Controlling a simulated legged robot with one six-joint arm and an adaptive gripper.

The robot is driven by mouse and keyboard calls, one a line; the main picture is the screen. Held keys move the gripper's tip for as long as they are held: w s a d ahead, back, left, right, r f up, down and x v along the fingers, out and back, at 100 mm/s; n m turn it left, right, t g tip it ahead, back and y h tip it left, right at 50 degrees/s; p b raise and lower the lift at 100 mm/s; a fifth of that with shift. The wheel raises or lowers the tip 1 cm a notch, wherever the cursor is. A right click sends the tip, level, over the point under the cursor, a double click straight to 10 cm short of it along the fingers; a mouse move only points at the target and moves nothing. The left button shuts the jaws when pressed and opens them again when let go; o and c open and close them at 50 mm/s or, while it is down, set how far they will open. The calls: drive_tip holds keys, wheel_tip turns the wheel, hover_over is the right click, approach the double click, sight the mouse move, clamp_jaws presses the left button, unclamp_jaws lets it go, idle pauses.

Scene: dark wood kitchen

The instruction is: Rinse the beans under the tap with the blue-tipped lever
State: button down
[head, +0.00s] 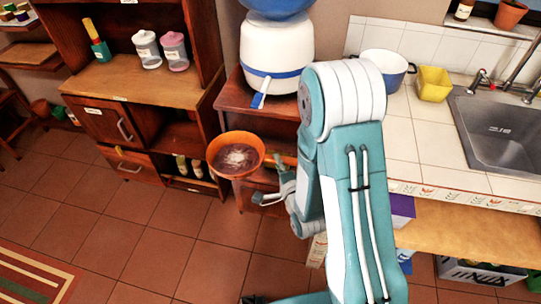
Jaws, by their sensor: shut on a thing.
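An orange bowl (214,148) is held in front of the wooden stand, below and a little left of the blue-tipped lever in the picture. Inside are dark, purplish contents, likely the beans, with a pale whitish patch in the middle. My gripper (268,172) is shut on the bowl at its right side; the fingertips are partly hidden. The blue-tipped lever (259,100) sticks out from the front of a white, blue-banded water container (277,52). No clear stream of water can be made out.
The dispenser's wooden stand (232,98) is close behind the bowl. A wooden cabinet (140,85) with two jars stands left.

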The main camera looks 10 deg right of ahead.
drive_tip(key=w+f, duration=0.2)
drive_tip(key=w, duration=0.2)
drive_tip(key=w+d+f, duration=0.1)
drive_tip(key=w+f, duration=0.2)
drive_tip(key=w, duration=0.1)
drive_tip(key=w+d+f, duration=0.1)
drive_tip(key=w+f, duration=0.2)
drive_tip(key=w, duration=0.1)
drive_tip(key=shift+w+d+f, duration=0.15)
drive_tip(key=shift+w+f, duration=0.1)
drive_tip(key=f, duration=0.1)
drive_tip(key=a+f, duration=0.1)
drive_tip(key=w+f, duration=0.1)
drive_tip(key=shift+a+f, duration=0.25)
drive_tip(key=shift+d+f, duration=0.1)
drive_tip(key=shift+f, duration=0.25)
drive_tip(key=shift+d+f, duration=0.1)
drive_tip(key=shift+d, duration=0.4)
drive_tip(key=c, duration=0.6)
unclamp_jaws()
drive_tip(key=shift+a+f, duration=0.1)
drive_tip(key=shift+a, duration=0.2)
drive_tip(key=shift+c, duration=0.2)
drive_tip(key=shift+a, duration=0.15)
drive_tip(key=shift+d, duration=0.2)
